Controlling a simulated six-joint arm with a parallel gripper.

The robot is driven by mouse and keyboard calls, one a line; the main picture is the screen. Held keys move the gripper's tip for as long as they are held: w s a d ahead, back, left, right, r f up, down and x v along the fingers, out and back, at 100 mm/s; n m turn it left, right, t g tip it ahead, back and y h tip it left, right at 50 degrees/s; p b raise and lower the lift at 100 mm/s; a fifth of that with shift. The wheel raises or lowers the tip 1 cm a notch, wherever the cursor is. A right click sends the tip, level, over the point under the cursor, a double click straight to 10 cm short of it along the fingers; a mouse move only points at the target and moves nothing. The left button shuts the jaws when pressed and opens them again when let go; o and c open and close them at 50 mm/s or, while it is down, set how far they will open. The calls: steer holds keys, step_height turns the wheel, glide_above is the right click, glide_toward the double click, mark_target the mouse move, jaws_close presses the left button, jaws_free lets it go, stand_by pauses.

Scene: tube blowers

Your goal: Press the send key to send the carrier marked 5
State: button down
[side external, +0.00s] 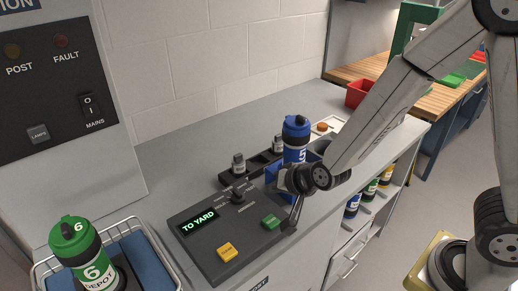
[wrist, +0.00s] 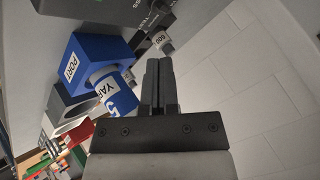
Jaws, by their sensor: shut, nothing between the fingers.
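The blue carrier marked 5 (side external: 296,138) stands upright at a blue port block (side external: 273,176), partly hidden by my wrist. The wrist view shows the carrier (wrist: 119,96) with "YARD" lettering, and the block (wrist: 92,60) reading "PORT". The dark control box (side external: 205,245) has a lit green display (side external: 198,222) reading "TO YARD", a selector knob (side external: 238,192), a yellow key (side external: 227,252) and a green key (side external: 270,222). Key lettering is too small to read. My gripper (side external: 293,224) is shut and empty, pointing down beside the box's right edge, just right of the green key.
A green carrier marked 6 (side external: 80,245), labelled DEPOT, stands in a wire basket (side external: 150,235) at left. Small grey weights (side external: 238,163) stand in a dark rack behind the box. A red bin (side external: 360,94) is at the back. More carriers (side external: 370,188) sit on shelves below the counter.

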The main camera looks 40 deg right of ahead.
mark_target(267, 219)
steer(key=shift+f, duration=0.15)
steer(key=shift+f, duration=4.25)
steer(key=shift+f, duration=0.85)
steer(key=shift+r, duration=0.15)
stand_by(0.4)
steer(key=shift+r, duration=3.2)
